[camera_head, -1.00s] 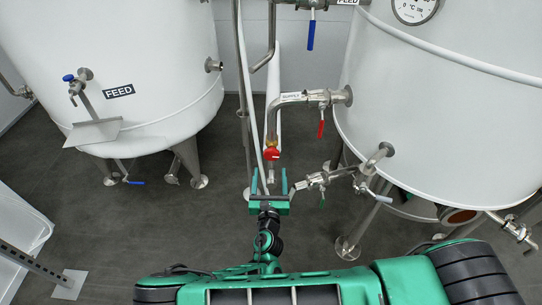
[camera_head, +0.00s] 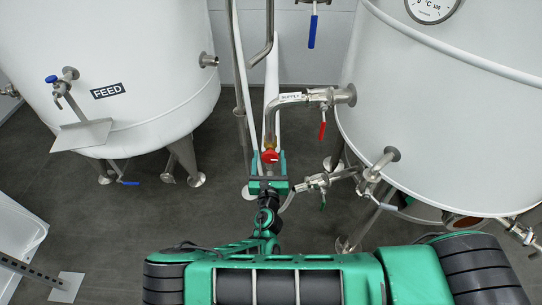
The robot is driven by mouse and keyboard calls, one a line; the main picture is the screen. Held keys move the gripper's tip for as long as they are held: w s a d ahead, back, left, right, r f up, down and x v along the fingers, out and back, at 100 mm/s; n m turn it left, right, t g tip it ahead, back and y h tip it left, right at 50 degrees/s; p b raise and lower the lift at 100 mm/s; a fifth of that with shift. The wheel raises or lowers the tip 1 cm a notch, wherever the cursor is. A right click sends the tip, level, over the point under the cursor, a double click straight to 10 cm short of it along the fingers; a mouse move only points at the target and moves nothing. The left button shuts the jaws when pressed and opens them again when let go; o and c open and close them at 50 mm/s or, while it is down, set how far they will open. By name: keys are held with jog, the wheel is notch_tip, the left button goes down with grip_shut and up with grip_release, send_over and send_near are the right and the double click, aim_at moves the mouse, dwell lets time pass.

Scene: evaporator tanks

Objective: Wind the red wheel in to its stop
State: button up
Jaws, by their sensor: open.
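The red wheel (camera_head: 269,156) is a small round handwheel on the vertical run of the steel supply pipe (camera_head: 271,122), between the two tanks. My gripper (camera_head: 268,160) is green and open, with its two fingers pointing away from me. In the picture one finger lies to the left of the red wheel and one to the right, so the wheel shows between the fingertips. I cannot tell from this view whether either finger touches it.
The FEED tank (camera_head: 150,60) stands at left and another white tank (camera_head: 450,120) at right. A red-lever valve (camera_head: 322,128) and a green-lever valve (camera_head: 318,181) sit right of my gripper. Upright pipes (camera_head: 240,90) stand just left. A white bin (camera_head: 20,235) is at lower left.

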jog(key=shift+d, duration=0.1)
jog(key=c, duration=1)
jog(key=shift+w+m, duration=0.1)
jog(key=shift+m, duration=0.8)
jog(key=o, duration=1)
